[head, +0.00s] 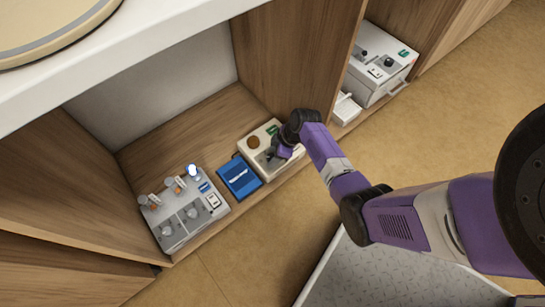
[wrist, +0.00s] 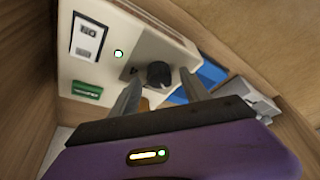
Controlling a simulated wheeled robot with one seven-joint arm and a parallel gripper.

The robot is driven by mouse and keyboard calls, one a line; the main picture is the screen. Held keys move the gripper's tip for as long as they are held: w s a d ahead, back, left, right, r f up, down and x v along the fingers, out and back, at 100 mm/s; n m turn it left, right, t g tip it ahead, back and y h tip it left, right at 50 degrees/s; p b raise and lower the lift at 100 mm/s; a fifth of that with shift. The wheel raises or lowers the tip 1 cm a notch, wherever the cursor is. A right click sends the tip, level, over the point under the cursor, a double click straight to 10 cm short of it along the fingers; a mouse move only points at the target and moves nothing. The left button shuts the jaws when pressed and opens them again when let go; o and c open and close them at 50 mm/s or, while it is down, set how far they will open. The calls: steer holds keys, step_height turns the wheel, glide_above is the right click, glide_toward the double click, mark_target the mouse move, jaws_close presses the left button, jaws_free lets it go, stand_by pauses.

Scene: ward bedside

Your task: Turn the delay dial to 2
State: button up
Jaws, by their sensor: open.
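A cream device (head: 262,131) sits on the wooden shelf in the head view, with my gripper (head: 276,154) over its right part. In the wrist view the device's face (wrist: 140,38) carries a black dial (wrist: 158,73). My gripper (wrist: 161,80) is open, with one finger on each side of the dial. I cannot tell whether either finger touches it. The dial's markings are too small to read, and my gripper covers the dial in the head view. A green label (wrist: 87,91), a small lit spot (wrist: 118,54) and a white switch panel (wrist: 88,38) are on the same face.
A blue box (head: 240,177) lies left of the device. A grey unit with several knobs (head: 186,231) stands farther left. A wooden divider (head: 290,60) rises behind my gripper. A white machine (head: 378,78) stands beyond it.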

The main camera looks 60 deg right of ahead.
steer(key=shift+w+f, duration=0.1)
steer(key=shift+f, duration=0.15)
jaws_close()
